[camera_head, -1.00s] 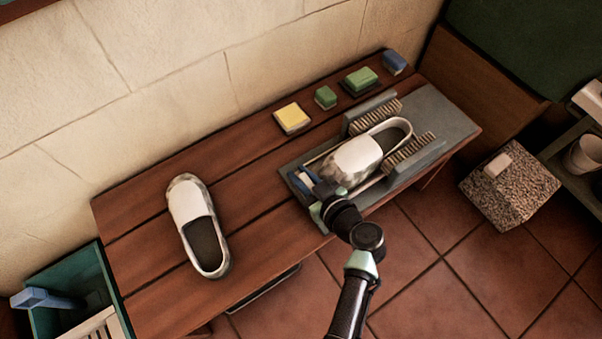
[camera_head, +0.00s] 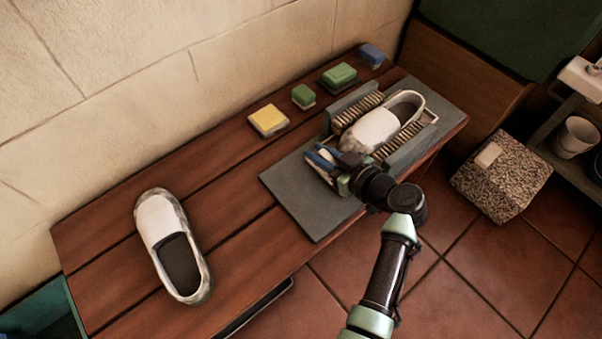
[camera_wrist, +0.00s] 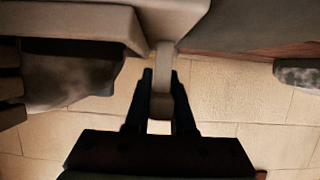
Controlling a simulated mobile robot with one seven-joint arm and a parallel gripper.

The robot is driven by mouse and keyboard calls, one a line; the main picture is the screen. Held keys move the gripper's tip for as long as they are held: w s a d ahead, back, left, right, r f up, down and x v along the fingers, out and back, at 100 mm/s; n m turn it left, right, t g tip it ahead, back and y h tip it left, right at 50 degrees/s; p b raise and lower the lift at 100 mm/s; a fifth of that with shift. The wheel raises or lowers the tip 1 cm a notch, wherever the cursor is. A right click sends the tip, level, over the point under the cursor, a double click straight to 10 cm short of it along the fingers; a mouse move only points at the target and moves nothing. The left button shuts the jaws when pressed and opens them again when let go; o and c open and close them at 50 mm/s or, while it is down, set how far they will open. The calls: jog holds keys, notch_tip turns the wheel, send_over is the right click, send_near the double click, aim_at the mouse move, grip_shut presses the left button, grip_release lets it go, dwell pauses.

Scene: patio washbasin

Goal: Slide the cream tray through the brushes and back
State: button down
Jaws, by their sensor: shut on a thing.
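The cream tray (camera_head: 434,114) carries a white, grey-smudged slip-on shoe (camera_head: 375,130). Both lie between two upright brushes, a rear one (camera_head: 357,113) and a front one (camera_head: 409,144), on a grey base plate (camera_head: 305,195). My gripper (camera_head: 330,162) is at the tray's near-left end. In the wrist view its dark fingers (camera_wrist: 165,85) are shut on the tray's pale handle (camera_wrist: 163,55). The tray's pale underside or edge (camera_wrist: 70,22) fills the top left there. My gripper hides part of the tray's handle end in the head view.
A second white shoe (camera_head: 172,245) lies at the left of the wooden bench (camera_head: 235,232). A yellow sponge (camera_head: 268,120), green blocks (camera_head: 338,76) and a blue block (camera_head: 371,54) line the wall side. The left part of the base plate is bare.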

jog(key=shift+w+d+b, duration=0.7)
jog(key=shift+w+d, duration=0.05)
jog(key=shift+d, duration=0.35)
jog(key=c, duration=0.8)
grip_release()
jog(key=shift+o, duration=0.2)
jog(key=shift+s, duration=0.1)
jog(key=p+v, duration=0.5)
jog(key=v, duration=0.8)
jog(key=shift+a, duration=0.1)
